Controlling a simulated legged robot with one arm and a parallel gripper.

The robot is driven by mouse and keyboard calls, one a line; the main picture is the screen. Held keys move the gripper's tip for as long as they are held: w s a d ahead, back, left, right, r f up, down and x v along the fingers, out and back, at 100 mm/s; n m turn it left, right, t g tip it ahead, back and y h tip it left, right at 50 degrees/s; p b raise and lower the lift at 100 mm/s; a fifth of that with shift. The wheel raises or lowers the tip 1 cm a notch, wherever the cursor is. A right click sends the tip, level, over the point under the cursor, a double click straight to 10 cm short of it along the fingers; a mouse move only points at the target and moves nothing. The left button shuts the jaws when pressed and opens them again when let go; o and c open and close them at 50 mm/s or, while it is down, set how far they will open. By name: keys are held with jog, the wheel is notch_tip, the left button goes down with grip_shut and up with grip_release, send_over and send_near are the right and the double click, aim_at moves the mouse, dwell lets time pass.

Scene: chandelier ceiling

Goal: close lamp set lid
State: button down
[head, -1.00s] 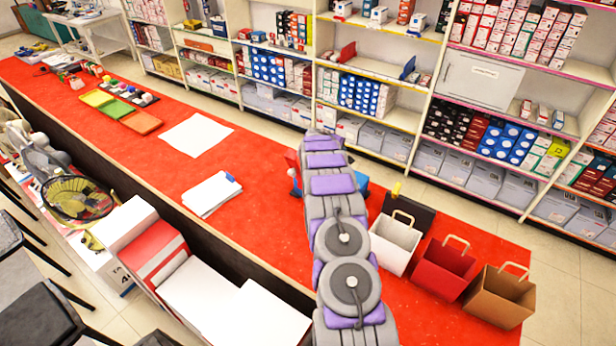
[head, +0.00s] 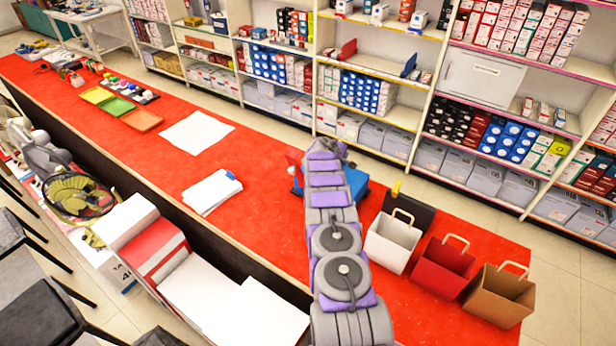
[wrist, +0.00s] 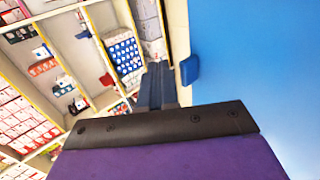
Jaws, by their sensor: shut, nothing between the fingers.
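The likely lamp set, a blue case (head: 357,184), sits on the red counter, largely hidden behind my arm. Small blue and red parts (head: 293,161) show left of my arm; I cannot tell whether they belong to the case. In the wrist view a large flat blue panel (wrist: 252,75) fills the right side, probably the case's lid, with a small blue tab (wrist: 190,69) at its left edge. My gripper (wrist: 158,80) is shut and empty, left of this panel; contact is not clear. In the head view my gripper (head: 338,147) is at the arm's far end, above the counter.
White (head: 391,241), red (head: 441,268) and brown (head: 498,294) paper bags stand right of my arm, near a black item (head: 408,211). White papers (head: 211,192) lie on the red counter (head: 270,195) to the left. Stocked shelves (head: 330,60) stand behind it.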

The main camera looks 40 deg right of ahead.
jog(key=shift+a+r, duration=0.1)
dwell(0.3)
jog(key=shift+v, duration=0.95)
jog(key=b+v, duration=0.1)
jog(key=v, duration=1.4)
jog(key=shift+a, duration=0.1)
